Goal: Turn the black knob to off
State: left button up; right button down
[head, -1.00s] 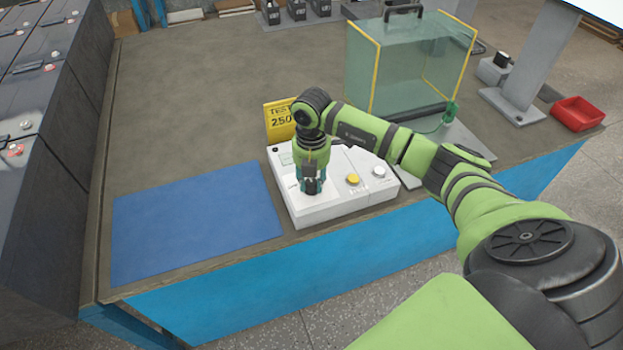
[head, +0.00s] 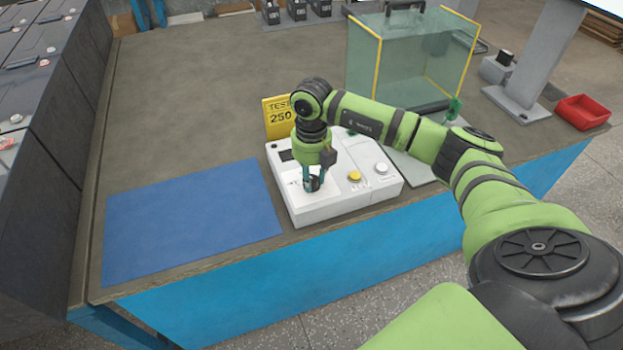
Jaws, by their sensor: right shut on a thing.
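The white tester box (head: 335,205) stands near the front edge of the workbench. It has a yellow button (head: 354,176) and a pale round button (head: 381,168) on its top. My right gripper (head: 312,186) points down onto the left part of the box top and is shut on the black knob, which is mostly hidden between the fingers. Which way the knob points cannot be told. My left gripper is not in view.
A blue mat (head: 192,220) lies left of the box. A yellow sign (head: 279,117) reading TEST 250 stands behind it. A clear case with yellow edges (head: 410,65) stands behind right. A red tray (head: 583,112) is far right. Dark battery cabinets (head: 50,150) line the left.

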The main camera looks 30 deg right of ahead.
aim_at(312, 178)
jog(key=shift+w+d+n+b, duration=0.1)
jog(key=shift+n+b, duration=0.4)
jog(key=shift+n, duration=0.9)
jog(key=shift+r, duration=0.1)
jog(key=c, duration=0.9)
grip_release()
notch_tip(312, 178, up, 12)
